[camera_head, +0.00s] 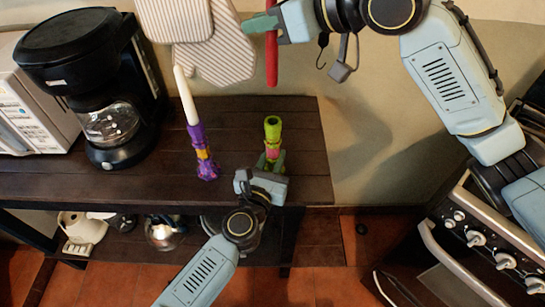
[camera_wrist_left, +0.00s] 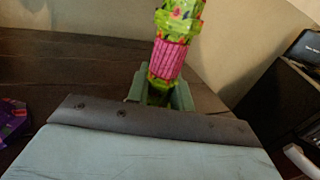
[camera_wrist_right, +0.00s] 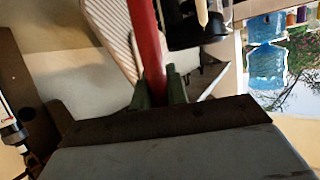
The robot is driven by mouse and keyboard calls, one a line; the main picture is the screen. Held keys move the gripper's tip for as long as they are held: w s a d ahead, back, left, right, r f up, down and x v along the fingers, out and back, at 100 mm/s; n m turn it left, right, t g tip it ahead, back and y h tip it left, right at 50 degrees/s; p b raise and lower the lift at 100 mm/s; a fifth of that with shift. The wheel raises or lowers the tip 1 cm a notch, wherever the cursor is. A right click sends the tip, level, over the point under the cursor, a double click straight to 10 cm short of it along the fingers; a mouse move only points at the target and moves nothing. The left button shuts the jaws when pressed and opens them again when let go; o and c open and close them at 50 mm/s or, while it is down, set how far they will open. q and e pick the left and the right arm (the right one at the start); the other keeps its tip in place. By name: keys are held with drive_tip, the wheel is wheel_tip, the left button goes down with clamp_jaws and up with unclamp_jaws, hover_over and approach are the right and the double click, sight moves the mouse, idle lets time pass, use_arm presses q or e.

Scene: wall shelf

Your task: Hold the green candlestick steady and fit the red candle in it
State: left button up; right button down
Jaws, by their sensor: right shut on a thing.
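The green candlestick (camera_head: 272,130) stands upright near the right end of the dark wooden shelf. It has a pink band, seen in the left wrist view (camera_wrist_left: 170,58). My left gripper (camera_head: 270,162) is low at the candlestick, with its fingers on either side of the stem; they look apart, though the palm hides part of them. The red candle (camera_head: 271,60) hangs upright above the candlestick, clear of its top. My right gripper (camera_head: 268,23) is shut on the candle, which also shows between the fingers in the right wrist view (camera_wrist_right: 148,50). The candle's upper end is out of the head view.
A purple candlestick (camera_head: 204,155) with a white candle (camera_head: 185,95) stands left of the green one. A black coffee maker (camera_head: 85,75) and a white microwave (camera_head: 35,110) are further left. Striped mitts (camera_head: 215,55) hang on the wall. An oven (camera_head: 480,240) stands right.

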use_arm(q)
clamp_jaws()
use_arm(e)
wheel_tip(320, 180, down, 8)
drive_tip(key=shift+r, duration=0.15)
idle(0.5)
